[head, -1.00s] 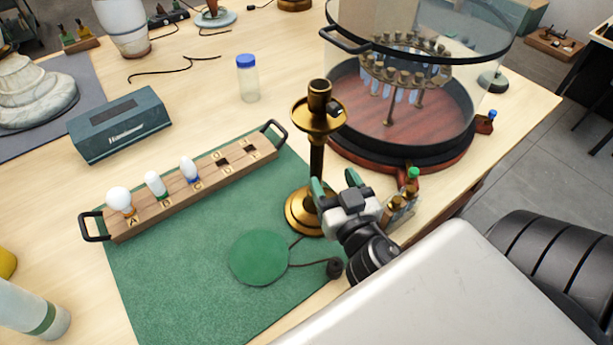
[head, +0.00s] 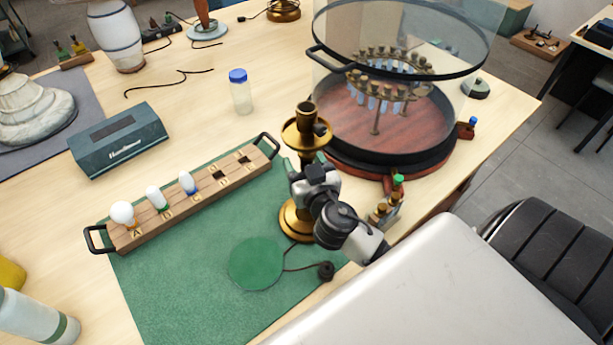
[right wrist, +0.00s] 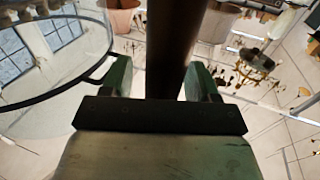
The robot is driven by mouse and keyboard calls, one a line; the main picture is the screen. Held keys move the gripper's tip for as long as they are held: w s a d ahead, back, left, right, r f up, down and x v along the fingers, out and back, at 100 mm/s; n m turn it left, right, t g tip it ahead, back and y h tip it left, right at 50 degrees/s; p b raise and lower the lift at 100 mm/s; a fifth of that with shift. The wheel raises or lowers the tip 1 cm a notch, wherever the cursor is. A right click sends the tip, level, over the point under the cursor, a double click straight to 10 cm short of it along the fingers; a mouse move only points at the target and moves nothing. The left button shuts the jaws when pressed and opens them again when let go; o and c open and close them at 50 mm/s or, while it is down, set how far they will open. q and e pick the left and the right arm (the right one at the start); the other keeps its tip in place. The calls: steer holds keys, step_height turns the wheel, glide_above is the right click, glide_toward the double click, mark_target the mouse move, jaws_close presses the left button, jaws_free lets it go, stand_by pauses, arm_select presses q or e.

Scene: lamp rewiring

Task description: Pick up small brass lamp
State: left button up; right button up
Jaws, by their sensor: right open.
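The small brass lamp (head: 306,134) stands upright at the right edge of the green mat (head: 200,300), with a round brass base, a stem and a socket on top. My right gripper (head: 303,172) is at the lamp's stem in the head view and hides part of it. In the right wrist view, the dark stem (right wrist: 174,50) stands between the two green-tipped fingers of the gripper (right wrist: 160,80), which are open around it. A gap shows beside each finger. My left gripper is not in view.
A wooden bulb rack (head: 190,200) lies left of the lamp. A glass-walled round case (head: 390,120) stands close behind right. Small bottles (head: 385,208) stand right of the gripper. A green disc (head: 256,263) with a cord lies in front.

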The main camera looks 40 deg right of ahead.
steer(key=shift+s+a, duration=0.1)
steer(key=shift+s, duration=0.05)
steer(key=shift+c, duration=1)
jaws_close()
steer(key=shift+r, duration=0.15)
stand_by(0.3)
